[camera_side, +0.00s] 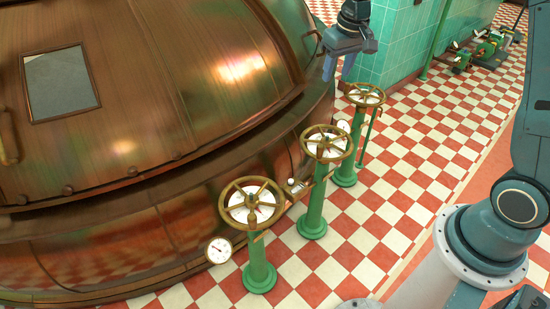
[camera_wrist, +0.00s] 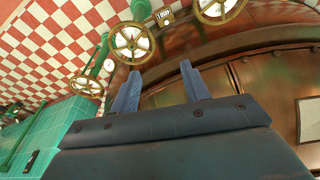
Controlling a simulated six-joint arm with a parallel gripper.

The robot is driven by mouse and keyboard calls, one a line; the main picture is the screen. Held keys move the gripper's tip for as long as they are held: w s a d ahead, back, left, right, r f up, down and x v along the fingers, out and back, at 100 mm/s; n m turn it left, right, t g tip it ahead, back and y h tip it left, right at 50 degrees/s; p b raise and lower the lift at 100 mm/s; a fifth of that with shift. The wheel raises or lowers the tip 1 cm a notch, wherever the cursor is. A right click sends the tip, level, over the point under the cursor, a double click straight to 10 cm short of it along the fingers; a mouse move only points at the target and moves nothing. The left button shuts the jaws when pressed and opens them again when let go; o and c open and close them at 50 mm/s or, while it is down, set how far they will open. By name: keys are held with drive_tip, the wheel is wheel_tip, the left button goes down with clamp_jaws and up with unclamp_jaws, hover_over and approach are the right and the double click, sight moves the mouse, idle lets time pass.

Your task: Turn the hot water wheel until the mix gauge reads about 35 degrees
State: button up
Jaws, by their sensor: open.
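Three brass handwheels stand on green columns beside the copper kettle: a near wheel (camera_side: 251,203), a middle wheel (camera_side: 326,143) and a far wheel (camera_side: 365,95). I cannot tell which is the hot water wheel. A round white gauge (camera_side: 219,250) with a red needle is by the near wheel; its numbers are too small to read. Another small dial (camera_side: 342,127) shows partly behind the middle wheel. My gripper (camera_side: 338,72) hangs open and empty above and left of the far wheel, apart from it.
The large copper kettle (camera_side: 150,90) fills the left, with its curved rim close to the wheels. A green tiled block (camera_side: 400,45) stands behind the far wheel. Green machinery (camera_side: 487,48) is at the back right. The checkered floor (camera_side: 430,165) right of the columns is clear.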

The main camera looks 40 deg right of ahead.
drive_tip(key=w+d+f+g, duration=0.1)
drive_tip(key=w+d+f, duration=0.15)
drive_tip(key=f, duration=0.25)
drive_tip(key=w+d+f, duration=0.2)
drive_tip(key=w+f, duration=0.1)
drive_tip(key=f, duration=0.2)
drive_tip(key=m+g, duration=0.1)
hover_over(320, 148)
wheel_tip(320, 148, down, 13)
drive_tip(key=shift+w+d+f, duration=0.25)
drive_tip(key=shift+d, duration=0.25)
drive_tip(key=shift+f, duration=6.85)
clamp_jaws()
